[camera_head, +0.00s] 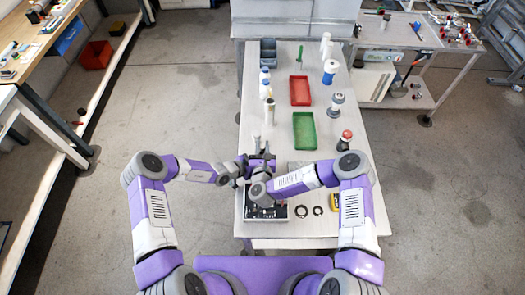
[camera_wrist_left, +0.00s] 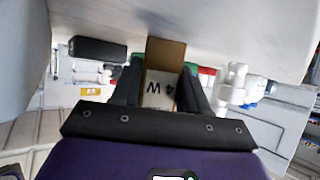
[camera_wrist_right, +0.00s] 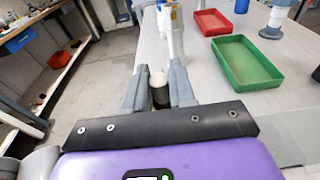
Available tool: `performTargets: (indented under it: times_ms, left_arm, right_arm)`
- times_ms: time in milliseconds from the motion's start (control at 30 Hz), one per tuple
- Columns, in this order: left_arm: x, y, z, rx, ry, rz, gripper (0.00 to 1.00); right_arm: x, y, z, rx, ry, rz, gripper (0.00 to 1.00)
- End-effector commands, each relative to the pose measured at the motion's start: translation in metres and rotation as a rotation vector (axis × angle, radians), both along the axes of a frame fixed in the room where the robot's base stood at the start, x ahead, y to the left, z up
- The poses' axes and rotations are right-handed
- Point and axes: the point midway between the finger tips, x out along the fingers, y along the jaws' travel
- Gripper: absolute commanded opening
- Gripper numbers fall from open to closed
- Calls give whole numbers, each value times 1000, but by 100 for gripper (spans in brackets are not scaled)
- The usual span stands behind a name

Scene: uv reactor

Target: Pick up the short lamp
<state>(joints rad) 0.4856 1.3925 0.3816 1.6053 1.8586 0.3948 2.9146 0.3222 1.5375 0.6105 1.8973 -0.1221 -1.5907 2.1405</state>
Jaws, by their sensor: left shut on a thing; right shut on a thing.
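My left gripper (camera_wrist_left: 158,95) is shut on a small carton (camera_wrist_left: 160,88) marked "4 W", which reads upside down in the left wrist view. Its brown flap stands out beyond the fingertips. My right gripper (camera_wrist_right: 157,92) is shut on a small dark piece with a pale top (camera_wrist_right: 158,80), held between its fingertips in the right wrist view. I cannot tell whether that piece is the short lamp. In the head view both grippers are close together over the near middle of the table (camera_head: 285,165), and what they hold is too small to make out.
A green tray (camera_head: 305,131) and a red tray (camera_head: 300,91) lie beyond the grippers. A pale bottle (camera_head: 270,112) stands just ahead, with white bottles (camera_head: 265,82) behind it. A red-topped item (camera_head: 345,141) stands to the right. A black device (camera_head: 266,211) lies at the front edge.

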Motion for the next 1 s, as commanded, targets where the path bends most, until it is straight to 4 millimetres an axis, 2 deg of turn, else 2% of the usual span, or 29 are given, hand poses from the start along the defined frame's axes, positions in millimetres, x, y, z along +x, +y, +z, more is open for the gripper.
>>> performTargets:
  times_ms: [167, 500, 600, 800, 1000]
  left_arm:
    - [0, 0, 0, 1, 1, 0, 27]
    - [0, 0, 0, 1, 1, 0, 27]
    - [0, 0, 0, 1, 1, 0, 27]
    - [0, 0, 0, 1, 1, 0, 27]
    - [0, 0, 0, 1, 1, 0, 27]
  right_arm:
    - [1, 0, 28, 2, -5, 0, 1]
    - [1, -1, 120, 1, -7, 0, 1]
    - [1, -1, 142, 1, -5, -1, 1]
    - [0, -1, 170, 0, -3, 0, 1]
    - [0, 0, 178, -1, -1, 0, 1]
